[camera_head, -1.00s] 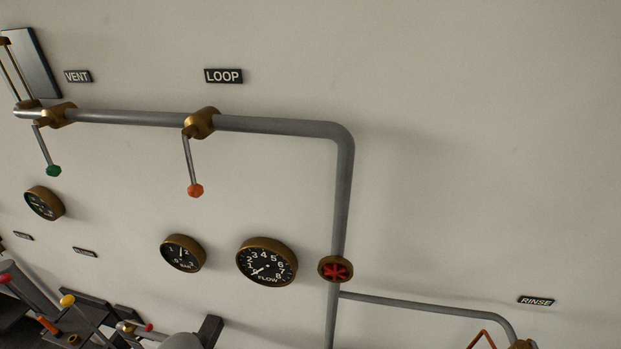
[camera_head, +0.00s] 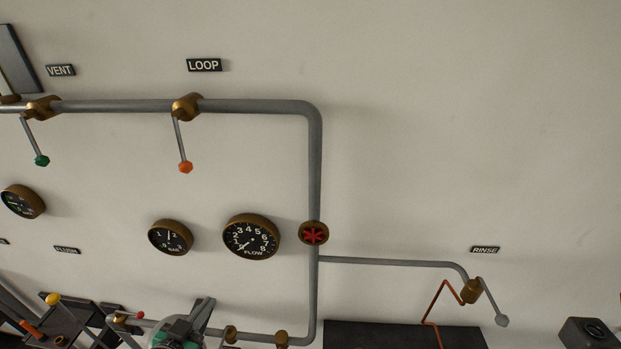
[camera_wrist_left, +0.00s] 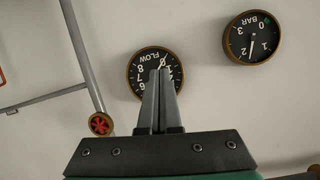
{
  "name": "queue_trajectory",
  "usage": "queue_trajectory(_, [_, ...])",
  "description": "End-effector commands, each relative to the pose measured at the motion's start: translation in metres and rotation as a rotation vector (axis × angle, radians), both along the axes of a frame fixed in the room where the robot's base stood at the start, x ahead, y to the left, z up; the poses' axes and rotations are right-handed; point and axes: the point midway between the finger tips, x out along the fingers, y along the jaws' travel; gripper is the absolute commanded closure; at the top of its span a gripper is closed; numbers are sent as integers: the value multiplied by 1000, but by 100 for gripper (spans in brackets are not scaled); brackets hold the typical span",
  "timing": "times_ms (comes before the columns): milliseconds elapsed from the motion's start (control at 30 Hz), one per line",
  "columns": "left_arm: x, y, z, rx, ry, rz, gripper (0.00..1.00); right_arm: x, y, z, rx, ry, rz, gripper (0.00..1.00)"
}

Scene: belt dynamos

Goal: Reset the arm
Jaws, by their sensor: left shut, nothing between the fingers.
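My left gripper (camera_head: 206,312) shows at the bottom of the head view, left of the middle. Its fingers point up at the wall, below the FLOW gauge (camera_head: 251,237). In the left wrist view its two fingers (camera_wrist_left: 160,88) are together with nothing between them, and they overlap part of the FLOW gauge (camera_wrist_left: 147,68). I cannot tell how far the fingertips are from the wall. My right gripper is not in view.
A grey pipe (camera_head: 240,106) runs along the wall and bends down past a red valve wheel (camera_head: 313,233). The LOOP lever (camera_head: 181,140) and BAR gauge (camera_head: 170,238) are nearby. The RINSE valve (camera_head: 471,291) is at the right. The upper right wall is bare.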

Motion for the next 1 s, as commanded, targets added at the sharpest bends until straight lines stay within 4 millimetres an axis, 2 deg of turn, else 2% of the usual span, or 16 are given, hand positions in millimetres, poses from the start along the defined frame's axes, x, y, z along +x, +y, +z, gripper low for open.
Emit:
queue_trajectory(33, [13,-12,45,17,-88,-20,100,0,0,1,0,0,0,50])
queue_trajectory(67, [18,-18,70,26,-137,-29,100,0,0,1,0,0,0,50])
queue_trajectory(100, [23,-27,105,34,-206,-38,100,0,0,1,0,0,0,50])
queue_trajectory(167, [26,-41,157,41,-312,-52,100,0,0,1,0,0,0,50])
queue_trajectory(200, [25,-49,192,42,-383,-58,100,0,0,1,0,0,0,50])
queue_trajectory(267, [18,-62,244,37,-492,-68,100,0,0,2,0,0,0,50])
queue_trajectory(300, [10,-70,279,30,-567,-73,100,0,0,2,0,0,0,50])
queue_trajectory(367, [-6,-81,329,13,-681,-80,100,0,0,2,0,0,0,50])
queue_trajectory(400, [-21,-87,361,-1,-759,-82,100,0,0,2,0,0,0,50])
queue_trajectory(500, [-64,-96,431,-52,-943,-84,100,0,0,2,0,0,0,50])
queue_trajectory(533, [-78,-97,448,-70,-993,-82,100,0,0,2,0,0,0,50])
queue_trajectory(600, [-109,-94,478,-112,-1094,-75,100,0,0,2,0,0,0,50])
queue_trajectory(633, [-120,-91,487,-127,-1129,-69,100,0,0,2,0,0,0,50])
queue_trajectory(733, [-149,-83,500,-201,-1205,-55,100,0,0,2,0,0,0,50])
queue_trajectory(833, [-148,-81,500,-261,-1202,-61,100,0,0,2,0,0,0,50])
queue_trajectory(1000, [-147,-81,499,-266,-1198,-63,100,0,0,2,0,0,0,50])
